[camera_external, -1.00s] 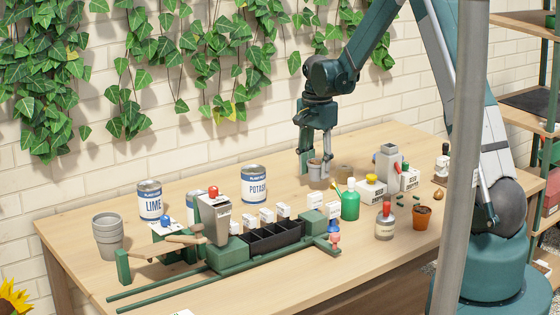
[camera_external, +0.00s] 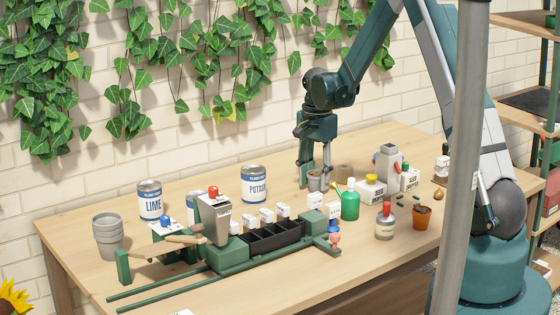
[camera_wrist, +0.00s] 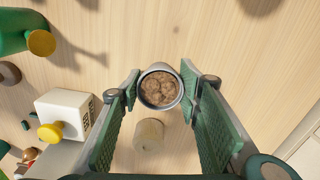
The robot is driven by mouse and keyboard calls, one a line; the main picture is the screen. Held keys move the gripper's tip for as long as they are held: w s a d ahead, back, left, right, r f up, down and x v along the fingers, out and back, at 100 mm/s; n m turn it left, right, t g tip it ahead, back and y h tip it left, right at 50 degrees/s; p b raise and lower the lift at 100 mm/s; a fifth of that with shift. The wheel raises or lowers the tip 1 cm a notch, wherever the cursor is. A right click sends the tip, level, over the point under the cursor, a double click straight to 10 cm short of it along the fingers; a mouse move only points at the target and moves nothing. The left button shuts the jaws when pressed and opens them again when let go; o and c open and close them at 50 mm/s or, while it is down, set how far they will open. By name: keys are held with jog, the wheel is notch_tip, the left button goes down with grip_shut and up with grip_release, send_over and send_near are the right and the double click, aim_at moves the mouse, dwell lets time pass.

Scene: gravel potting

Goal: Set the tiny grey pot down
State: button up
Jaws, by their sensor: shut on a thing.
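The tiny grey pot (camera_wrist: 145,77) is filled with brown gravel and sits upright between the fingertips of my gripper (camera_wrist: 161,88) in the wrist view. My gripper is shut on the pot, one finger pad on each side of it. In the external view the pot (camera_external: 315,183) is low over the back middle of the table, partly covered by the fingers. I cannot tell whether its base touches the wood.
A tan round piece (camera_external: 344,172) stands close beside the pot. A green watering can (camera_external: 350,205), a white box with a yellow knob (camera_external: 371,190) and a grey hopper (camera_external: 388,162) stand to the right. Bare table (camera_external: 280,165) lies left of the pot.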

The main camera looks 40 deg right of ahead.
aim_at(316, 174)
jog(key=shift+f, duration=0.15)
jog(key=o, duration=0.9)
notch_tip(316, 174, up, 12)
jog(key=shift+r+p, duration=0.2)
jog(key=shift+p, duration=0.45)
dwell(0.4)
